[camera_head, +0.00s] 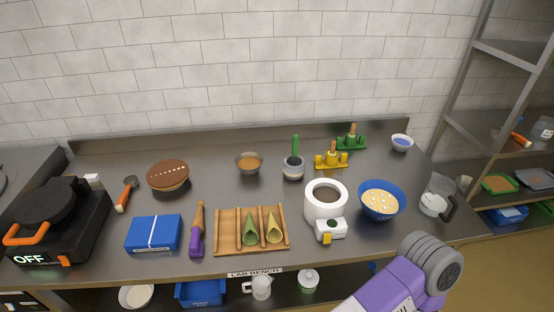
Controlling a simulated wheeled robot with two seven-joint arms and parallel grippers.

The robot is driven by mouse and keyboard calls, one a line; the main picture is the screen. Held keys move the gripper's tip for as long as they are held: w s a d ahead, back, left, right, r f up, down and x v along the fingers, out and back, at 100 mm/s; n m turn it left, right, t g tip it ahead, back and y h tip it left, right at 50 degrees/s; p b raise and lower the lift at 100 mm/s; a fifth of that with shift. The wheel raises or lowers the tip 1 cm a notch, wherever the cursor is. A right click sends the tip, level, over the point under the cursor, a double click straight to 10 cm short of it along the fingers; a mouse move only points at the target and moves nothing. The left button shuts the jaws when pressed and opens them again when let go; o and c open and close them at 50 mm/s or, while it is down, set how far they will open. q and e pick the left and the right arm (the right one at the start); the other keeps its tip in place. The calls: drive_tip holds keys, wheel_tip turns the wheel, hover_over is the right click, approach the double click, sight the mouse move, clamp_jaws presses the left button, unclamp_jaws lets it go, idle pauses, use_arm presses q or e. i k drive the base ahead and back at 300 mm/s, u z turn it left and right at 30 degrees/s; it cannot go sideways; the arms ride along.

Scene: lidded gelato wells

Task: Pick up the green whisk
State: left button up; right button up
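A green-handled tool (295,146), likely the green whisk, stands upright in a small grey-white cup (293,173) at the back middle of the steel bench. Its handle points up; its lower end is dark and partly hidden inside the cup. One of my arms, purple and white with a grey joint, comes in at the bottom right, in front of the bench. No gripper fingers show, and neither gripper is near the cup.
Close around the cup are a brown-filled bowl (249,162), a yellow stand (331,159), a green stand (351,141) and a white machine (326,203). A wooden cone rack (228,238) stands in front. A blue bowl (382,200) is to the right.

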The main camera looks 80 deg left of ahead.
sight(295, 137)
drive_tip(key=u, duration=1.75)
